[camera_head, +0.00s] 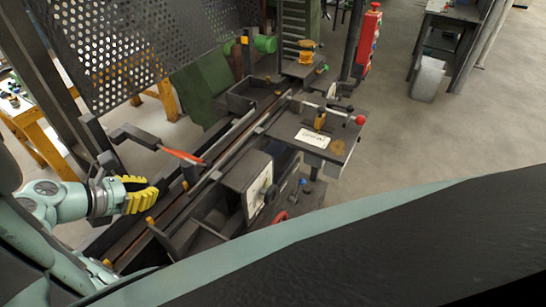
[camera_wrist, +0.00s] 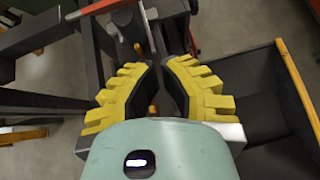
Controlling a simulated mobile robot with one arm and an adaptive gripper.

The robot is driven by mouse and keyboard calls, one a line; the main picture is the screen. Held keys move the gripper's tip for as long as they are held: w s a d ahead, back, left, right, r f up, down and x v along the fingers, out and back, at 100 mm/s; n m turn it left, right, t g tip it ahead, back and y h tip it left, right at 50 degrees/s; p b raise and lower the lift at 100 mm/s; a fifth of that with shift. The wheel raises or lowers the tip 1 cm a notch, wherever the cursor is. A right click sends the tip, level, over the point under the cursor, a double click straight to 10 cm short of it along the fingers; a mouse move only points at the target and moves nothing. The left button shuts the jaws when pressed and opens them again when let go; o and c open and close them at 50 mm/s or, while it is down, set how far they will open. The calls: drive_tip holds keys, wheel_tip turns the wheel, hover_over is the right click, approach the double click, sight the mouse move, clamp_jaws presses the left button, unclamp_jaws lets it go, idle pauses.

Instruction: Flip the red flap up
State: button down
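The flap is a thin red, pointed piece (camera_head: 182,155) in the head view, at the end of a dark arm beside the long rail. In the wrist view an orange-red strip (camera_wrist: 103,7) shows at the top edge; it may be the same flap. My gripper (camera_head: 157,192) has yellow ribbed fingers and is below and left of the flap in the head view, apart from it. In the wrist view the fingers (camera_wrist: 158,66) curve in until their tips are nearly together, with no held object visible between them.
A perforated dark panel (camera_head: 140,45) stands behind. In the wrist view a yellow-edged dark bin (camera_wrist: 300,85) lies right of the fingers. Open floor lies far right.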

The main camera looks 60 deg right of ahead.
sight(189, 158)
drive_tip(key=b+x, duration=0.2)
drive_tip(key=x, duration=0.7)
drive_tip(key=shift+s+d, duration=0.1)
drive_tip(key=shift+d, duration=0.15)
drive_tip(key=d+p, duration=0.2)
drive_tip(key=d, duration=0.1)
drive_tip(key=shift+r, duration=0.1)
drive_tip(key=shift+s+d, duration=0.15)
drive_tip(key=shift+d, duration=0.55)
